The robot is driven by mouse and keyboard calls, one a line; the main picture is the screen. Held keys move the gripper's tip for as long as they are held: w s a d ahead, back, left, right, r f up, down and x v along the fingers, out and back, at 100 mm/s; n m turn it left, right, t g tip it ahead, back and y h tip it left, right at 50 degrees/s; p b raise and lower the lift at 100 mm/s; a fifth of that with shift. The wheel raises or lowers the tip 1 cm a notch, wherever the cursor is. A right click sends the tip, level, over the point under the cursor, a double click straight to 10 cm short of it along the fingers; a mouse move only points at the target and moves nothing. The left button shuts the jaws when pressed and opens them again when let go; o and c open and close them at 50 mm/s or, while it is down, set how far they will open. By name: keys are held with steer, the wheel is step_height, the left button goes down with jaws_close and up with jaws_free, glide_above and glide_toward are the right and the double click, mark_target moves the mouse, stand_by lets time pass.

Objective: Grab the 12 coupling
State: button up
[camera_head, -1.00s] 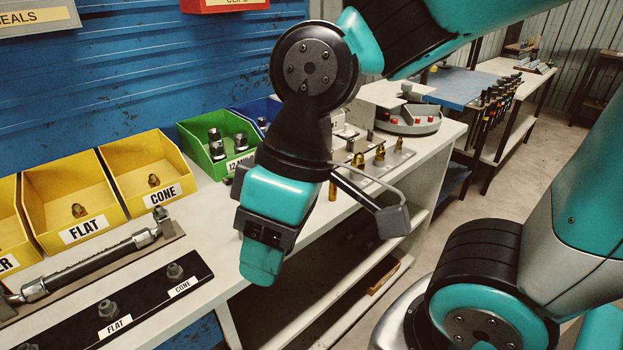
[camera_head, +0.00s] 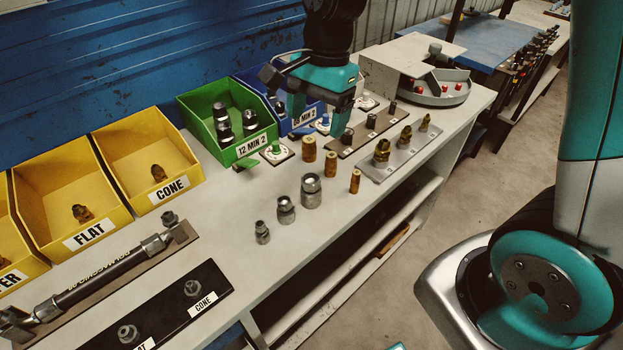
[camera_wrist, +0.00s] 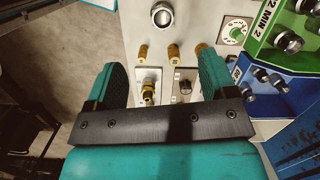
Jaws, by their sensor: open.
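The green bin (camera_head: 238,150), labelled "12 MIN 2", stands at the back of the bench and holds 3 dark and silver couplings (camera_head: 225,132). The bin also shows at the upper right of the wrist view (camera_wrist: 262,42), with a coupling (camera_wrist: 289,41) in it. My gripper (camera_head: 319,112) is open and empty, pointing down in front of the blue bin, right of the green one. In the wrist view my gripper (camera_wrist: 162,75) has its fingers apart, with small fittings and plates seen between them. The gripper partly hides the blue bin.
The blue bin (camera_head: 306,119) with couplings adjoins the green bin. Silver fittings (camera_head: 311,190) and brass pieces (camera_head: 331,167) stand upright on the bench. Plates with fittings (camera_head: 398,150) lie to the right. Yellow bins (camera_head: 150,150) stand left.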

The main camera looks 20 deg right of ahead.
mark_target(311, 178)
steer(key=shift+m, duration=0.7)
steer(key=f, duration=0.3)
steer(key=f+p, duration=0.1)
steer(key=f, duration=0.3)
steer(key=a+f, duration=0.1)
steer(key=f, duration=0.3)
steer(key=shift+w+f, duration=0.1)
steer(key=shift+f, duration=0.1)
steer(key=shift+a+f+p, duration=0.2)
steer(key=shift+f+p, duration=0.75)
steer(key=shift+f, duration=2.15)
steer(key=c, duration=1)
steer(key=shift+c, duration=0.8)
steer(key=shift+r, duration=0.1)
